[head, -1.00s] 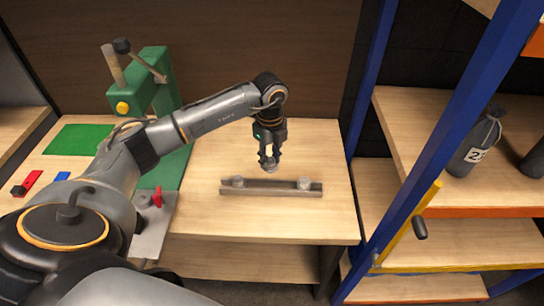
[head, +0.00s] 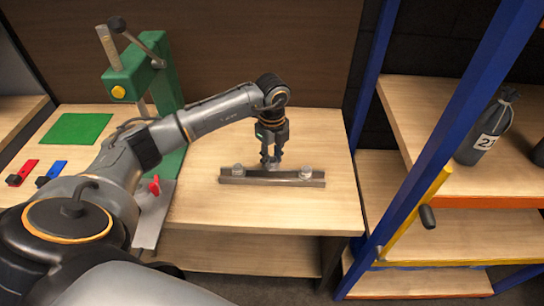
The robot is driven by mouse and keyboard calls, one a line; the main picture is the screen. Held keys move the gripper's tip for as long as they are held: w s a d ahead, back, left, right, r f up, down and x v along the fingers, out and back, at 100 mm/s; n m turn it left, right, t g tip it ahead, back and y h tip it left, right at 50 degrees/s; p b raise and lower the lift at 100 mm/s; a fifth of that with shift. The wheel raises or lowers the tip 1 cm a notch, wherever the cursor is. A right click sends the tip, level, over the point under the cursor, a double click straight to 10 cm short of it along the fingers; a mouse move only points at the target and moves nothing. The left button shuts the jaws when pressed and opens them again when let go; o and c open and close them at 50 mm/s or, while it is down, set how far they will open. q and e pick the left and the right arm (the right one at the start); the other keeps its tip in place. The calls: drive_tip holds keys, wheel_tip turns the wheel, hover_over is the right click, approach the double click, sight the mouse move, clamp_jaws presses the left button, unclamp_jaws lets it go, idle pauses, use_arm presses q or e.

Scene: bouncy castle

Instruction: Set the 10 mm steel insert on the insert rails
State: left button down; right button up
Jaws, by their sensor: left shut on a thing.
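My left gripper (head: 271,160) points straight down over the middle of the rails. It is shut on a small grey piece, the steel insert (head: 271,167), mostly hidden by the fingers. The insert is at the rails' upper edge; I cannot tell whether it touches them. My right gripper is not in view.
A green press (head: 140,78) with a lever stands on the bench to the left. A shelf with a blue post (head: 440,140) and a dark bottle (head: 485,133) stands right.

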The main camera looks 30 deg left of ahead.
use_arm(q)
drive_tip(key=shift+f, duration=0.25)
idle(0.8)
drive_tip(key=shift+f, duration=0.3)
idle(0.5)
drive_tip(key=shift+f+b, duration=0.35)
drive_tip(key=shift+b, duration=0.1)
drive_tip(key=shift+f+b, duration=0.45)
drive_tip(key=shift+f, duration=0.35)
idle(1.1)
drive_tip(key=c, duration=1)
unclamp_jaws()
drive_tip(key=shift+o, duration=0.2)
drive_tip(key=shift+r, duration=0.1)
